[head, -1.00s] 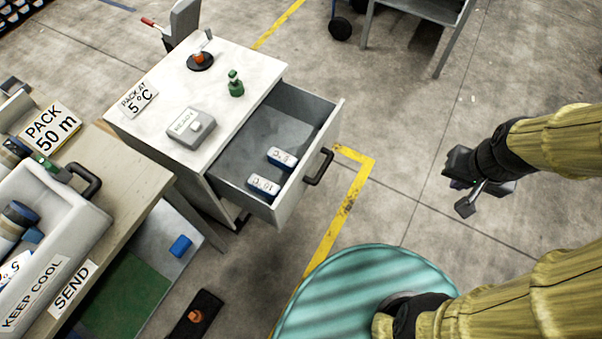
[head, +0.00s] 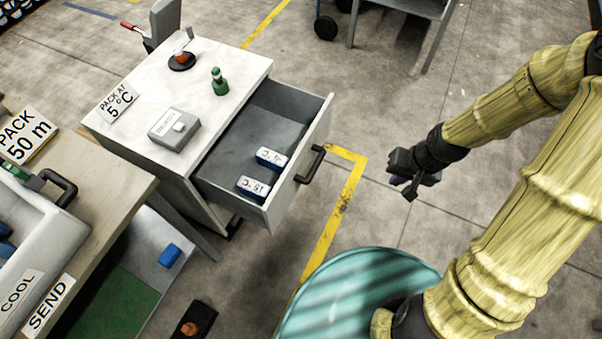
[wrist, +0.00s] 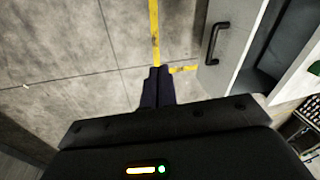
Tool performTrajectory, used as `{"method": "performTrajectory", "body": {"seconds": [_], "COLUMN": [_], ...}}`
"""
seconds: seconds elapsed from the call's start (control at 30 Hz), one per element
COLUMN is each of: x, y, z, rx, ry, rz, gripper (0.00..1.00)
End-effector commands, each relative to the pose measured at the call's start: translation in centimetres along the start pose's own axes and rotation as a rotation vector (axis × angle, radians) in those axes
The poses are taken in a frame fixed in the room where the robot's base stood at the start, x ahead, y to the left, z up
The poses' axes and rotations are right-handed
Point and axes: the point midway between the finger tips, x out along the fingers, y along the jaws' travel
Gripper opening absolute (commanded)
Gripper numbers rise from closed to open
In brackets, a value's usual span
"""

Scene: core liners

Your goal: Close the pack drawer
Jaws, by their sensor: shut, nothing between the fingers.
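The pack drawer (head: 243,143) stands open, pulled out of the white-topped cabinet (head: 205,75) in the head view. Its black handle (head: 311,164) is on the front panel facing right; the handle also shows in the wrist view (wrist: 217,42). Two labelled packs lie inside near the front: one reads 15 °C (head: 253,188), and the other pack (head: 271,158) lies beside it. My gripper (head: 408,188) is to the right of the drawer front, apart from the handle. In the wrist view its fingers (wrist: 157,82) are together and empty, with the handle to their upper right.
A green bottle (head: 220,82), a grey box (head: 174,128) and a red-and-black item (head: 183,60) stand on the cabinet. A workbench (head: 110,185) with a white bin (head: 40,240) is at left. Bare floor (head: 385,225) lies between gripper and drawer.

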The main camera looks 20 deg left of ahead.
Motion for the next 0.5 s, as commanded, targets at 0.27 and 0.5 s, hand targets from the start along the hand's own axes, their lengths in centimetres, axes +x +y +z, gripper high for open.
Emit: {"method": "performTrajectory", "body": {"seconds": [0.27, 0.5], "x": [9.8, 13.8], "y": [-5.4, -10.6], "z": [-0.2, -1.5], "rx": [0.054, 0.155], "ry": [-0.031, -0.014], "rz": [-0.273, -0.528], "gripper": [0.0, 0.0]}}
